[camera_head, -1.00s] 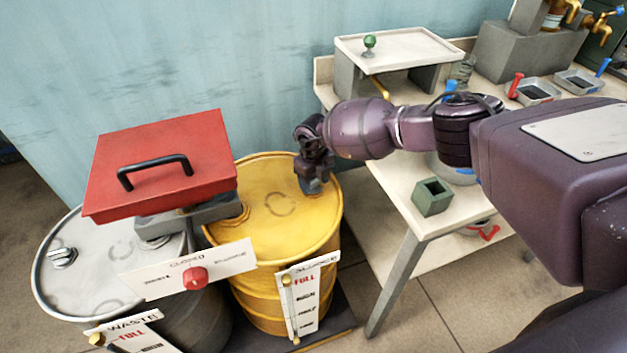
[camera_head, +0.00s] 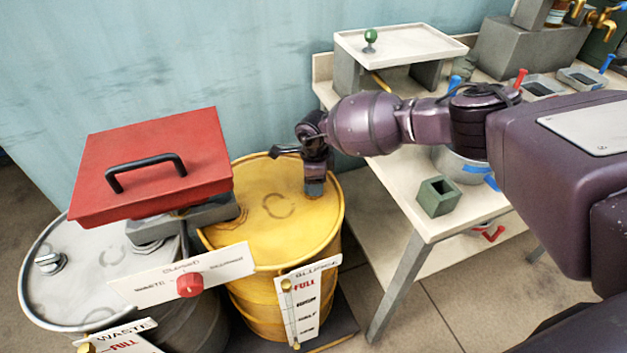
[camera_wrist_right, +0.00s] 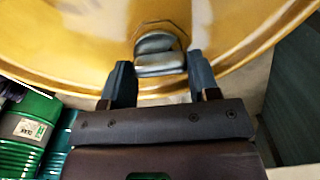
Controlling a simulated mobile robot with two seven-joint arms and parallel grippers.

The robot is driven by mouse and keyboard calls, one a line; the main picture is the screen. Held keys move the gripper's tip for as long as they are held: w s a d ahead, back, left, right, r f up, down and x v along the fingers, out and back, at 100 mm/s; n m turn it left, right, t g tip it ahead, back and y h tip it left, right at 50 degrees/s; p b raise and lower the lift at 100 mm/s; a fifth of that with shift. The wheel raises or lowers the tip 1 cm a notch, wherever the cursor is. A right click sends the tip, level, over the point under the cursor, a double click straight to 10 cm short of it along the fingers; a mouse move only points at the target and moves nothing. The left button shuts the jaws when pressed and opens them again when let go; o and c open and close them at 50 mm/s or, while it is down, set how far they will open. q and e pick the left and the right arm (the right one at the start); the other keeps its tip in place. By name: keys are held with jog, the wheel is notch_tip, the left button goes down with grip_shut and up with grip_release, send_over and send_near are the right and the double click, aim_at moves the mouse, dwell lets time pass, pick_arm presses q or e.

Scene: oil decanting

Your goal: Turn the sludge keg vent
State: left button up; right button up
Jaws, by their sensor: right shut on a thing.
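The sludge keg (camera_head: 265,235) is the yellow drum in the middle of the head view, with a gauge sign (camera_head: 305,300) on its front. Its vent, a grey metal knob (camera_wrist_right: 160,55), sits near the rim of the yellow lid in the right wrist view. My right gripper (camera_head: 314,190) reaches down to the lid's right side in the head view and hides the vent there. My left gripper is not in view.
A red lidded box (camera_head: 150,165) with a black handle stands left of my gripper. The grey waste drum (camera_head: 90,285) is at the left, and a sign with a red knob (camera_head: 190,284) is in front. A table (camera_head: 400,195) with a green block (camera_head: 438,196) is to the right.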

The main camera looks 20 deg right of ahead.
jog(key=n, duration=0.3)
jog(key=shift+b, duration=0.4)
jog(key=shift+n, duration=0.3)
jog(key=shift+r, duration=0.1)
jog(key=o, duration=0.9)
jog(key=shift+r+p, duration=0.9)
jog(key=shift+r, duration=4.45)
